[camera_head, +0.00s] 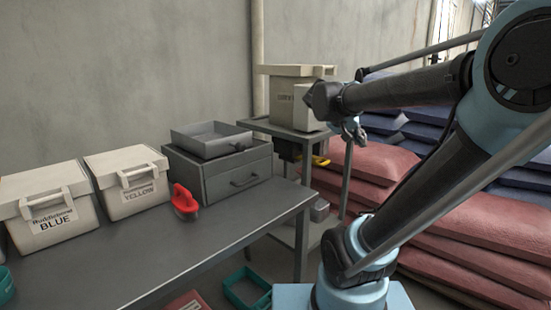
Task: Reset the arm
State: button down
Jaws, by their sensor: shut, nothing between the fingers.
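My arm rises on the right side of the head view, bends at a large elbow at the upper right, and reaches left with its forearm. My gripper (358,137) hangs small and partly hidden below the dark wrist end. It is shut and holds nothing. It is in the air in front of the side stand and the stacked red sacks, apart from the grey table. No copper spools can be made out.
The grey table (190,245) bears white bins labelled BLUE (48,205) and YELLOW (128,180), a red-handled tool (184,203), and a grey drawer box (222,172) under a tray (210,140). A side stand (300,135) and sacks (455,215) are behind my arm.

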jog(key=s+a+f+n+g+y, duration=0.1)
jog(key=s+a+f+y, duration=0.3)
jog(key=s+f, duration=0.5)
jog(key=s+a+f+n+g+y, duration=0.2)
jog(key=s+a+f+y, duration=0.3)
jog(key=s+f, duration=0.4)
notch_tip(320, 180, down, 4)
jog(key=shift+s+a+f+n, duration=0.2)
jog(key=shift+a+n, duration=0.25)
jog(key=shift+n, duration=0.35)
jog(key=shift+w+f, duration=0.2)
jog(key=shift+w, duration=0.3)
